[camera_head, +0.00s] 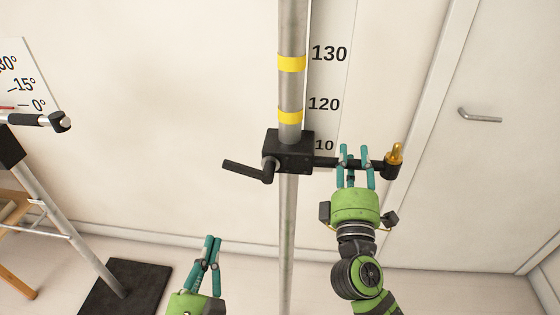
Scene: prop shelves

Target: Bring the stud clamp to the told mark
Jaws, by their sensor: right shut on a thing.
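The stud clamp (293,151) is a black block around the upright grey pole (292,92), just below the yellow band (290,116) beside 120. A crank handle (246,171) sticks out to its left. A black bar runs right from it to a brass stud (395,154). My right gripper (355,158) is shut on this bar, between block and stud. A higher yellow band (291,63) is beside 130. The scale strip (329,78) shows 130 and 120; a lower number is partly hidden by the clamp. My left gripper (212,240) is low, left of the pole, apart from everything; its opening is unclear.
At the left a slanted metal stand (68,233) rises from a black base plate (126,288), with an angle board (24,82) behind it. A wooden piece (16,243) is at the left edge. A door with a handle (480,116) is at the right.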

